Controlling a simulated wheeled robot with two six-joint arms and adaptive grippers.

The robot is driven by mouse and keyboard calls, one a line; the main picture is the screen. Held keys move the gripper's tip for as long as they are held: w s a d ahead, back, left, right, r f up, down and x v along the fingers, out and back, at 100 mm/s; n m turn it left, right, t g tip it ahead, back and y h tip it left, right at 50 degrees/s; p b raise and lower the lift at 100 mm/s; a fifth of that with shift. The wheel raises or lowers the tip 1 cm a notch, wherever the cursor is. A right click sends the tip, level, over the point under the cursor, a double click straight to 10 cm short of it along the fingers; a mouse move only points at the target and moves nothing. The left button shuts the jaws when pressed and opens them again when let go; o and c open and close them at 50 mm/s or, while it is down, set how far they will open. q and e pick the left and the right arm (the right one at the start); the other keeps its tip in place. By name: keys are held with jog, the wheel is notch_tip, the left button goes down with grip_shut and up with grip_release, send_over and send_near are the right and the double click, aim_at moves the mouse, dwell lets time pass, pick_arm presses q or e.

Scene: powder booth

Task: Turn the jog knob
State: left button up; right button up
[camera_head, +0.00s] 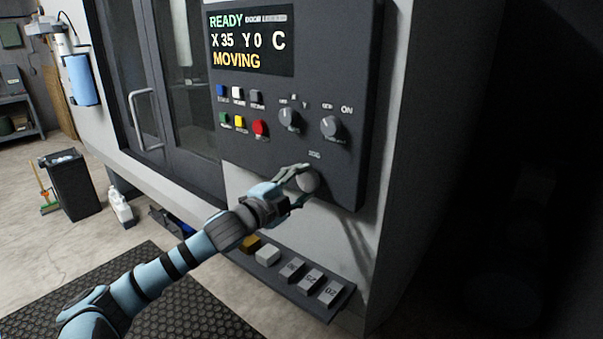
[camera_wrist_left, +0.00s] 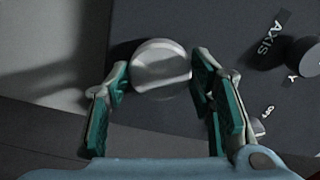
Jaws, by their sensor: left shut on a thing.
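The jog knob (camera_head: 308,181) is a round grey knob low on the dark control panel (camera_head: 345,75). My left gripper (camera_head: 299,179) reaches it from the left and is shut on it. In the left wrist view the pale knob (camera_wrist_left: 160,68) sits between the green-padded fingertips of the left gripper (camera_wrist_left: 162,82), one finger on each side. The fingers partly hide the knob in the head view. The screen (camera_head: 250,42) above reads READY, X 35, Y 0, C and MOVING. My right gripper is in neither view.
A shelf (camera_head: 290,280) with several small blocks juts out below. A dark bin (camera_head: 75,184) and a white jug (camera_head: 120,208) stand on the floor at left.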

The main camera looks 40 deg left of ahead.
pick_arm(q)
jog(key=shift+r+m+p, duration=0.15)
jog(key=shift+m+p, duration=0.45)
jog(key=shift+m, duration=0.3)
jog(key=m, duration=0.2)
jog(key=shift+m+p, duration=0.3)
jog(key=shift+p, duration=0.05)
jog(key=m, duration=0.3)
jog(key=shift+m, duration=2.4)
jog(key=o, duration=1.2)
jog(key=shift+w, duration=0.1)
jog(key=shift+c, duration=0.2)
